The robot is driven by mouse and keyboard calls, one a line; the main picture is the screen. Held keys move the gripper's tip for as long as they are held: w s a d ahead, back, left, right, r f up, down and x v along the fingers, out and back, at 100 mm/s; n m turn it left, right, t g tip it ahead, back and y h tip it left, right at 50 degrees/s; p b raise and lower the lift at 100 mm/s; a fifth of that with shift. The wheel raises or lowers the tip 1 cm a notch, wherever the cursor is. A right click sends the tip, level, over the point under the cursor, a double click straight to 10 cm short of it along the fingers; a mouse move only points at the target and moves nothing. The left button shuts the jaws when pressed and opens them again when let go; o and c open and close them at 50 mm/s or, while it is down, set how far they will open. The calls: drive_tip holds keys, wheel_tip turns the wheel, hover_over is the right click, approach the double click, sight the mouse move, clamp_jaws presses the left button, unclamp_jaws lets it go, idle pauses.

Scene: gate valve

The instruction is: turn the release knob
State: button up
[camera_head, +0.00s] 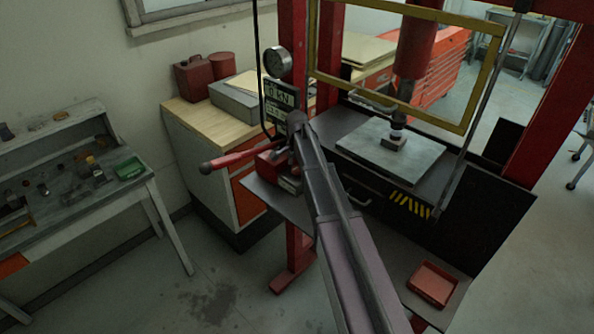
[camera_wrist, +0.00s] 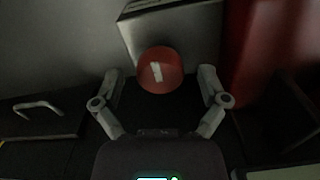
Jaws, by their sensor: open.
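The release knob (camera_wrist: 160,70) shows in the wrist view as a round red knob with a white mark across its face. It sits in front of a pale grey block. My gripper (camera_wrist: 160,78) is open, with one finger to the left of the knob and one to the right. Gaps show between both fingers and the knob, so neither appears to touch it. In the head view my arm reaches up to the red pump unit (camera_head: 268,163) on the press's left side. There the knob and my fingers are not distinguishable.
A red lever (camera_head: 237,159) sticks out left from the pump. A gauge (camera_head: 278,62) and a kN display (camera_head: 279,95) are above. A yellow guard frame (camera_head: 400,98) surrounds the press opening. A red post (camera_wrist: 255,55) stands close right of my gripper.

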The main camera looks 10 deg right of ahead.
drive_tip(key=c, duration=1.1)
drive_tip(key=shift+c, duration=0.2)
